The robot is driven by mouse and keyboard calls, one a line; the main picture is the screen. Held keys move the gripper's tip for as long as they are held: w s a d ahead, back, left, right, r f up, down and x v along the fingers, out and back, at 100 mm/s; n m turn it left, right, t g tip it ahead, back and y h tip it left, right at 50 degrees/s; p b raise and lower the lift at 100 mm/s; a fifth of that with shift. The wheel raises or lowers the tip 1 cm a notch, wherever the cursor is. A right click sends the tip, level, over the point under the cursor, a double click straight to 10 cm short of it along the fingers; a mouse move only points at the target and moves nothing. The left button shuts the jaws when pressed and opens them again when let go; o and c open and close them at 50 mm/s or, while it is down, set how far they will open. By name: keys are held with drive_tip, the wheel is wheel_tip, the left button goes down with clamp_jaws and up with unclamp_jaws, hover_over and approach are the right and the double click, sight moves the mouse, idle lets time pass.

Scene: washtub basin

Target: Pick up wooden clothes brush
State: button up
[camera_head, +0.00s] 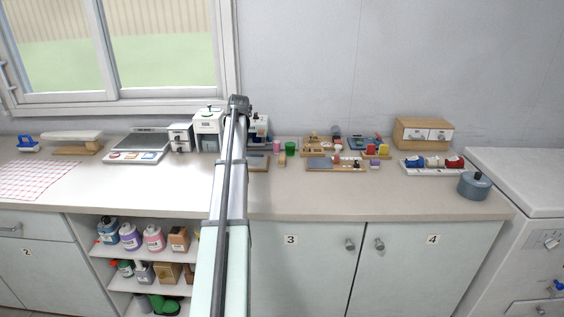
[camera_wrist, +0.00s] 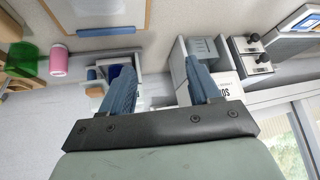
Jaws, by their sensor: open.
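A small tan wooden block-like piece (camera_head: 282,159) stands on the counter beside a green cup; it may be the wooden clothes brush, but it is too small to be sure. A wooden piece also shows at the top left corner of the wrist view (camera_wrist: 9,27), partly cut off. My gripper (camera_wrist: 160,84) is open, with two blue fingers apart and nothing between them. It is off to one side of the wooden piece, over the back of the counter. In the head view my arm hides the gripper.
A green cup (camera_head: 291,148) and pink container (camera_head: 276,146) stand close to the wooden piece. Trays of small items (camera_head: 335,163) lie to the right. White dispensers (camera_head: 208,130) stand left of my arm. The front counter strip (camera_head: 380,205) is clear.

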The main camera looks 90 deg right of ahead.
drive_tip(key=s+a+r+m+g+y, duration=0.1)
drive_tip(key=s+a+m+g, duration=0.1)
drive_tip(key=s, duration=0.7)
drive_tip(key=s+a+r+m+g+y, duration=0.1)
drive_tip(key=s+m, duration=0.1)
drive_tip(key=s, duration=0.7)
approach(282, 157)
drive_tip(key=x, duration=0.5)
drive_tip(key=shift+w+d, duration=0.15)
drive_tip(key=shift+w, duration=0.15)
drive_tip(key=shift+s+x, duration=0.15)
drive_tip(key=shift+x, duration=1.15)
drive_tip(key=shift+s+x, duration=0.15)
drive_tip(key=shift+x, duration=1.2)
drive_tip(key=shift+r, duration=0.1)
drive_tip(key=shift+c, duration=0.2)
drive_tip(key=c, duration=1)
